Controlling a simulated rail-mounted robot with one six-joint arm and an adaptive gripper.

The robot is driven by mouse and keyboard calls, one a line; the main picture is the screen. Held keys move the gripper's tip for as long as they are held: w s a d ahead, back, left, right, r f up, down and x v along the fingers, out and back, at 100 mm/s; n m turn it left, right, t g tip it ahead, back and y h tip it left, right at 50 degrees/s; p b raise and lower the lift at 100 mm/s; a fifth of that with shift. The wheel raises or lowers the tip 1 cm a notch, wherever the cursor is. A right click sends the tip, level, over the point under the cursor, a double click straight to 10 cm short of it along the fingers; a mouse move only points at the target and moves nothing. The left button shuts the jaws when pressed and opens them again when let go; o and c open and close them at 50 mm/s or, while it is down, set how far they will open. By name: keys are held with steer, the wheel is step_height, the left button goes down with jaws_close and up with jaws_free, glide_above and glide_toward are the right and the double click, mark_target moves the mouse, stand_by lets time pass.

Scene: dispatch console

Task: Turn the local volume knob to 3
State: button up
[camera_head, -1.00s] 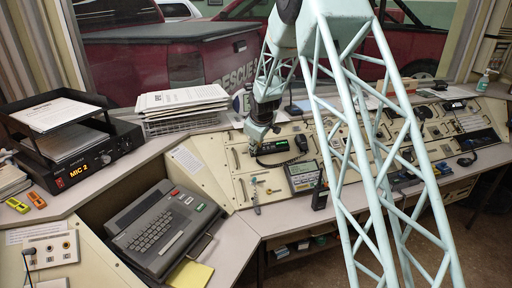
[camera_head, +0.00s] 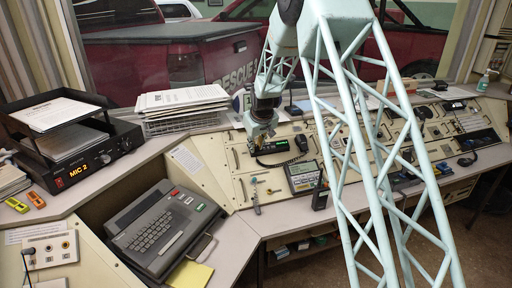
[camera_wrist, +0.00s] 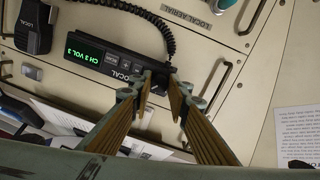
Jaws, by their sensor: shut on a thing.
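The local radio (camera_wrist: 110,60) is a dark unit marked LOCAL with a green display (camera_wrist: 84,51) in the wrist view. The display appears to read "CH 3 VOL 3", though the last digit is small. My gripper (camera_wrist: 164,78) is at the radio's right end in the wrist view, its fingertips closed around the local volume knob (camera_wrist: 160,72). The knob is dark and mostly hidden between the tips. In the head view my gripper (camera_head: 257,146) is over the left end of the radio (camera_head: 274,147), and the knob cannot be made out.
A black handset (camera_wrist: 35,27) with a coiled cord (camera_wrist: 150,17) lies by the radio. A metal panel handle (camera_wrist: 222,76) stands close to the right of my fingers. In the head view, a grey keypad unit (camera_head: 302,177) and a keyboard console (camera_head: 165,230) stand nearer the front.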

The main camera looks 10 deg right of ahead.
steer(key=shift+m, duration=0.6)
steer(key=o, duration=0.8)
steer(key=shift+o, duration=0.2)
steer(key=shift+r, duration=0.1)
steer(key=v, duration=1.1)
steer(key=shift+s+r, duration=0.2)
steer(key=shift+r, duration=0.15)
